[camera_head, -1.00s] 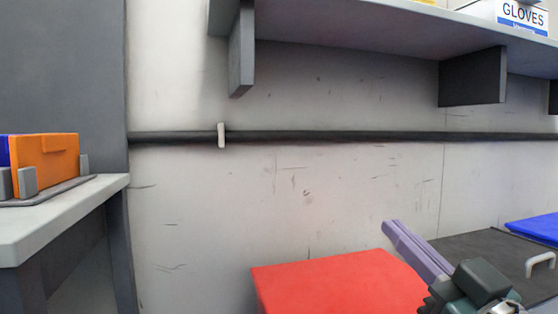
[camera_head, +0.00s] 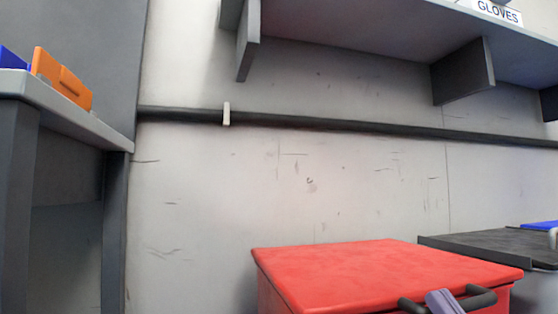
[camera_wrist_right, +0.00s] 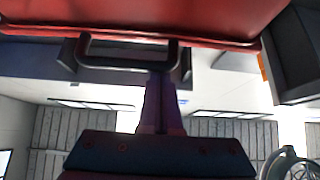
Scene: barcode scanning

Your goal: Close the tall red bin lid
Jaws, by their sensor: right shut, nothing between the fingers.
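The red bin (camera_head: 267,298) stands at the bottom of the head view, cut off by the lower edge. Its red lid (camera_head: 375,270) looks nearly level over it; I cannot tell if a gap is left under the lid. A dark handle (camera_head: 481,299) is on the lid's front side. My right gripper (camera_head: 439,297) has its purple fingers together at the handle. In the right wrist view the shut fingers (camera_wrist_right: 160,80) reach the black handle (camera_wrist_right: 125,67) beside the red surface (camera_wrist_right: 140,12). I cannot tell whether they touch it. My left gripper is out of view.
A dark-lidded bin (camera_head: 480,246) stands right of the red one, with a blue lid (camera_head: 540,225) beyond. A grey shelf (camera_head: 370,45) overhangs the wall. A table (camera_head: 75,118) with an orange item (camera_head: 62,78) is at left.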

